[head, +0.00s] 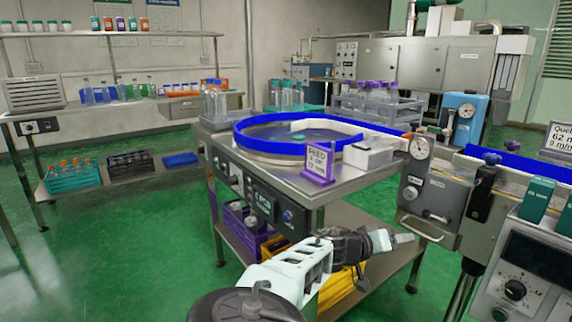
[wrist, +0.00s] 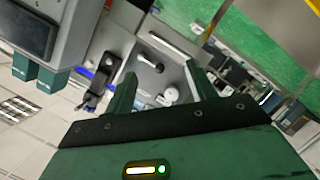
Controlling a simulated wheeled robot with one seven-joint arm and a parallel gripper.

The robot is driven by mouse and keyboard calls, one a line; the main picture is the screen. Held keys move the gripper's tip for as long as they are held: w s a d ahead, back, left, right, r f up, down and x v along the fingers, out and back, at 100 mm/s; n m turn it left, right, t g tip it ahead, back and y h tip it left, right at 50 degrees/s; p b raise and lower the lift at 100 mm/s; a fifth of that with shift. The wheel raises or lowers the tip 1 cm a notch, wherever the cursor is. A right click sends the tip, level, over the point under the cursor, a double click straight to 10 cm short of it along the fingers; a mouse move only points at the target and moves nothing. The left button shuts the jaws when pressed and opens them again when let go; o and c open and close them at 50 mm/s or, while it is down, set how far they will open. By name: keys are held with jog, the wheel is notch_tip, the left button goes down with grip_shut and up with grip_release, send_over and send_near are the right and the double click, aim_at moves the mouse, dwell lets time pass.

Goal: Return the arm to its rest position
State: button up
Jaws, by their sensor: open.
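My arm reaches up from the bottom centre of the head view and bends to the right. My gripper (head: 402,239) points right, in front of the feeder table's right end and close to the machine with the round gauge (head: 420,147). In the wrist view my gripper (wrist: 161,84) has its two green fingers spread apart. Nothing is held between them. A grey machine panel with knobs (wrist: 160,75) shows beyond the fingers; I cannot tell the distance to it.
The feeder table (head: 330,190) with a blue-rimmed round bowl (head: 258,148) stands ahead of my arm. A control box (head: 530,270) stands at the lower right. A shelved bench (head: 95,107) is at the far left. The green floor (head: 130,250) on the left is clear.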

jog(key=s+f+g+y, duration=0.6)
jog(key=s+f, duration=0.2)
jog(key=s, duration=0.4)
jog(key=s+a+r+n+g+y, duration=0.2)
jog(key=s+a+r+n+y, duration=0.25)
jog(key=s+a, duration=0.55)
jog(key=s+a+r+n+t+y, duration=0.2)
jog(key=s+a+r+n+y, duration=0.25)
jog(key=s+r+n, duration=0.6)
notch_tip(320, 180, up, 22)
jog(key=s+m+p, duration=0.1)
jog(key=m+p, duration=0.2)
jog(key=p, duration=1.7)
jog(key=shift+s+r, duration=0.2)
jog(key=shift+s, duration=0.2)
